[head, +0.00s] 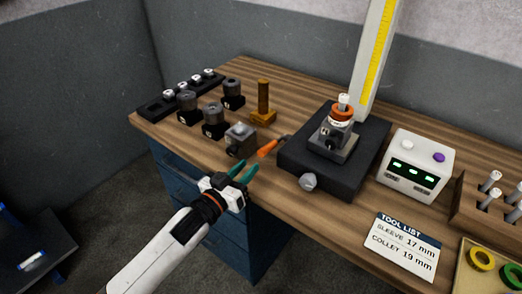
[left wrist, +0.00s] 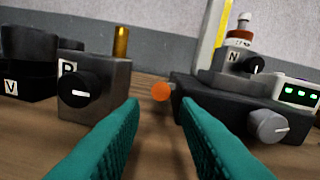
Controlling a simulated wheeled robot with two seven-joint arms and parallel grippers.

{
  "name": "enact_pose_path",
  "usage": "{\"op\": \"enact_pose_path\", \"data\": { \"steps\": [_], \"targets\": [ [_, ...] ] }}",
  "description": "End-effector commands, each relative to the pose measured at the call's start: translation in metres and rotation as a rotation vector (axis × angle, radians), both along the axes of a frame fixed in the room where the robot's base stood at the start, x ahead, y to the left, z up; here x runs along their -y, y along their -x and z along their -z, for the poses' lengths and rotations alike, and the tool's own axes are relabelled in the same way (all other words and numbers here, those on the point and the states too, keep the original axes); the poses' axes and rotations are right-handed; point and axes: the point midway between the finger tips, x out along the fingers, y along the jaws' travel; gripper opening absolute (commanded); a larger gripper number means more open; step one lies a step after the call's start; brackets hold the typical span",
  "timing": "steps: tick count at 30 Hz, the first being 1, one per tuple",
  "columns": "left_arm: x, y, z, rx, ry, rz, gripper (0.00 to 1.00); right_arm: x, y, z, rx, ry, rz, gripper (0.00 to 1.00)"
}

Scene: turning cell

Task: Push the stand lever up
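The stand is a black base (head: 312,173) with a tall pale column carrying a yellow scale (head: 376,50). Its lever has an orange handle (head: 267,149) that sticks out to the left of the base, low and close to the tabletop. The lever's round orange end (left wrist: 161,91) shows in the left wrist view, just beyond the gap between the fingers. My left gripper (head: 245,170) has teal fingers, spread open and empty, in front of the lever and apart from it. The fingers also show in the left wrist view (left wrist: 160,130). My right gripper is in neither view.
A grey block with a black knob (head: 240,139) stands close left of the lever, and a brass post (head: 263,103) behind it. Several dark holders (head: 213,121) fill the left. A silver knob (head: 308,182) juts from the base. A white display box (head: 418,166) stands right.

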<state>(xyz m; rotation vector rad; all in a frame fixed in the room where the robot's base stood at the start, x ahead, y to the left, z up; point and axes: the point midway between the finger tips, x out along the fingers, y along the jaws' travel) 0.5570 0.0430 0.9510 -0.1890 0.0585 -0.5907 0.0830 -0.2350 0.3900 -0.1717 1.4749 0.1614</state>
Motion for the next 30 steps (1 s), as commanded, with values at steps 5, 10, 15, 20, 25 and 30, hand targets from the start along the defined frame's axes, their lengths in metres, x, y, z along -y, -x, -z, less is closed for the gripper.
{"op": "enact_pose_path", "data": {
  "steps": [5,10,15,20,25,30],
  "targets": [
    [0.021,-0.03,-0.002,0.002,0.0,0.001,0.29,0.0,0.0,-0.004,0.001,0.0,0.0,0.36],
    [0.034,-0.05,-0.001,0.002,0.0,0.001,0.29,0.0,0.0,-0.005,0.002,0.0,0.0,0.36],
    [0.04,-0.058,-0.001,0.002,0.0,0.001,0.29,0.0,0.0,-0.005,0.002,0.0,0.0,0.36],
    [0.041,-0.059,-0.001,0.002,0.0,0.001,0.29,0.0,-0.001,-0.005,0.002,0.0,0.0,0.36],
    [0.04,-0.059,-0.001,0.002,0.0,0.001,0.21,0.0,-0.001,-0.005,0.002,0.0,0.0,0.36],
    [0.04,-0.059,-0.001,0.002,0.0,0.001,0.0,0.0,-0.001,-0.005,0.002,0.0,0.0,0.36]
  ]
}}
